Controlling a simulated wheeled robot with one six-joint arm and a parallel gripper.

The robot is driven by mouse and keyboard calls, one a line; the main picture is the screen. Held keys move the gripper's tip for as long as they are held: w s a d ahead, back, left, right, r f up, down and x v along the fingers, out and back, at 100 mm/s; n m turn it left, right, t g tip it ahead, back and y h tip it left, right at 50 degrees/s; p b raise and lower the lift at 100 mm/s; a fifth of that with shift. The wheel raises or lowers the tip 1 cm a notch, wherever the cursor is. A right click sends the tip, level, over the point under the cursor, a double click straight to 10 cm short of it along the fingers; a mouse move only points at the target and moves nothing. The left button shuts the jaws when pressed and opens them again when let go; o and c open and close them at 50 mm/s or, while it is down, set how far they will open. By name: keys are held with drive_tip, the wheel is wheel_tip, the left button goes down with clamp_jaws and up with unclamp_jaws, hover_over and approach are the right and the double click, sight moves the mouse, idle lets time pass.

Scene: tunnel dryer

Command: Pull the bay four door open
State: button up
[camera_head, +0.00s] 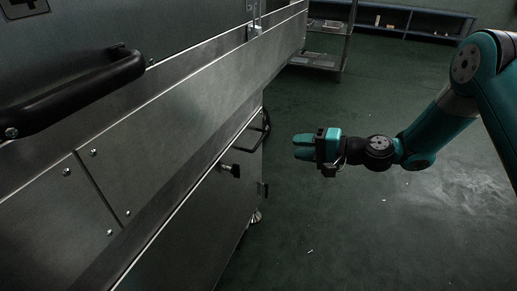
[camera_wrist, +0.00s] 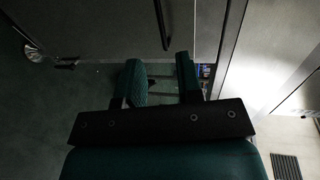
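A long steel machine with panels fills the left of the head view. A large black bar handle (camera_head: 75,95) is near on its upper panel. A smaller black handle (camera_head: 267,128) stands out from the far end of a lower panel (camera_head: 195,215), which looks closed. No bay number is readable, so I cannot tell which door is bay four. My gripper (camera_head: 303,147) is to the right of the smaller handle, apart from it, fingers pointing left. In the wrist view my gripper (camera_wrist: 161,82) has its fingers apart with nothing between them. A dark bar handle (camera_wrist: 161,25) shows beyond the fingertips.
A dark knob (camera_head: 231,170) and a small latch (camera_head: 262,190) stick out from the lower panel. A steel rack (camera_head: 325,40) and a blue shelf (camera_head: 400,18) stand at the back. The green floor right of the machine is clear.

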sight(258, 143)
drive_tip(key=shift+b+x, duration=1.8)
drive_tip(key=shift+x, duration=4.4)
drive_tip(key=shift+c, duration=0.2)
clamp_jaws()
